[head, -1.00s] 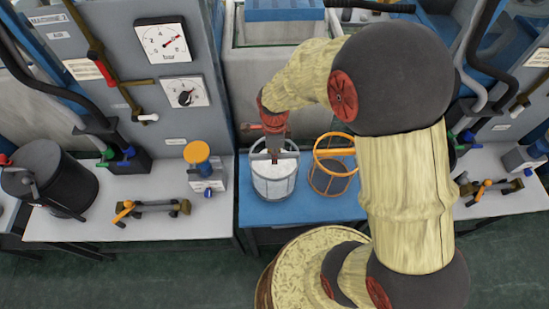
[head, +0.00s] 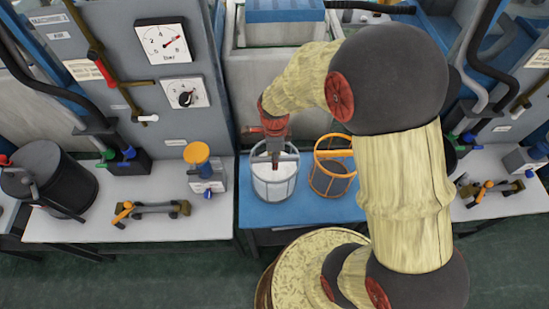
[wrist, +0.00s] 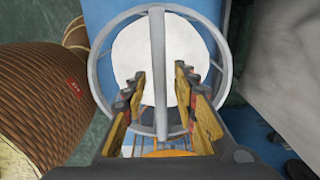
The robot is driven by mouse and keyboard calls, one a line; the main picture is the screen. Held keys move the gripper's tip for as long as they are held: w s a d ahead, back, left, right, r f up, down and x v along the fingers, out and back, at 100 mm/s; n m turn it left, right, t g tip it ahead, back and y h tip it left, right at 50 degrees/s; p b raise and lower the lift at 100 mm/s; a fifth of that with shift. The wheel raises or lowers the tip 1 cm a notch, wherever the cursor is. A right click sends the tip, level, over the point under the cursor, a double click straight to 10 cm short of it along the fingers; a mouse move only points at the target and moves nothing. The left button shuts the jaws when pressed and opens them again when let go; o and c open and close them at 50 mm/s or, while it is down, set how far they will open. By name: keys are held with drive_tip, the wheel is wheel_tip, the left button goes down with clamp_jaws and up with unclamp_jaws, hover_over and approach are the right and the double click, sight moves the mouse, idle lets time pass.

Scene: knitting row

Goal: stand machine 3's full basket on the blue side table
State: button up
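The grey wire basket (head: 273,187) holds white contents and stands upright on the blue side table (head: 300,212), at the table's left part. In the wrist view the basket (wrist: 222,75) is seen from above, with its grey handle bar (wrist: 158,40) crossing over the white fill. My gripper (head: 275,160) is just above the basket. In the wrist view my gripper (wrist: 160,88) is open, its fingers apart on either side of the handle bar with gaps visible. The basket's base is partly hidden by its walls.
An orange basket (head: 330,186) stands close to the right of the grey one. The machine 2 bench (head: 75,226) with a black bin (head: 60,185) is at left. A grey machine rises behind.

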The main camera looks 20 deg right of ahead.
drive_tip(key=shift+r, duration=0.1)
drive_tip(key=s+r+n+t+p, duration=0.15)
drive_tip(key=r+n, duration=0.25)
drive_tip(key=r, duration=0.8)
drive_tip(key=s+r+n+t+p, duration=0.1)
drive_tip(key=s+r+n, duration=0.3)
drive_tip(key=r, duration=0.7)
drive_tip(key=s+r+n+t, duration=0.3)
drive_tip(key=s+r+n, duration=0.5)
drive_tip(key=n, duration=0.5)
drive_tip(key=shift+s+d+n, duration=0.3)
drive_tip(key=shift+s, duration=0.45)
drive_tip(key=shift+f+b, duration=0.45)
